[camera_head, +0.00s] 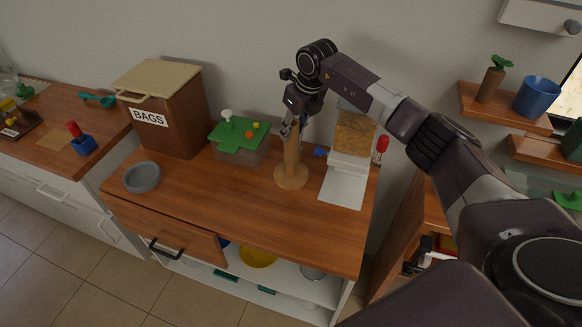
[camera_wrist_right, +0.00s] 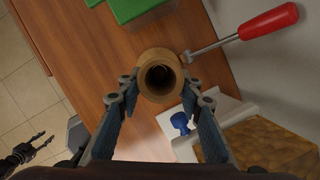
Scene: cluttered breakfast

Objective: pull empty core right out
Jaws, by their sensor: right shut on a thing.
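The empty core is a brown cardboard tube (camera_head: 291,148) upright on a round wooden base (camera_head: 291,180) in the head view. In the right wrist view I look down into the hollow core (camera_wrist_right: 160,70). My right gripper (camera_head: 291,124) is around the upper part of the tube. Its two fingers (camera_wrist_right: 157,92) press on the tube from both sides. Whether the tube is clear of the base inside is hidden. A second black gripper, which seems to be my left (camera_wrist_right: 40,143), is at the lower left of the right wrist view, fingers apart and empty.
A green-lidded box (camera_head: 240,136) stands to the left, with a BAGS box (camera_head: 170,115) and a grey bowl (camera_head: 142,177) beyond. A white stand (camera_head: 345,186) with a brown panel (camera_head: 355,132) is close right. The front counter is clear.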

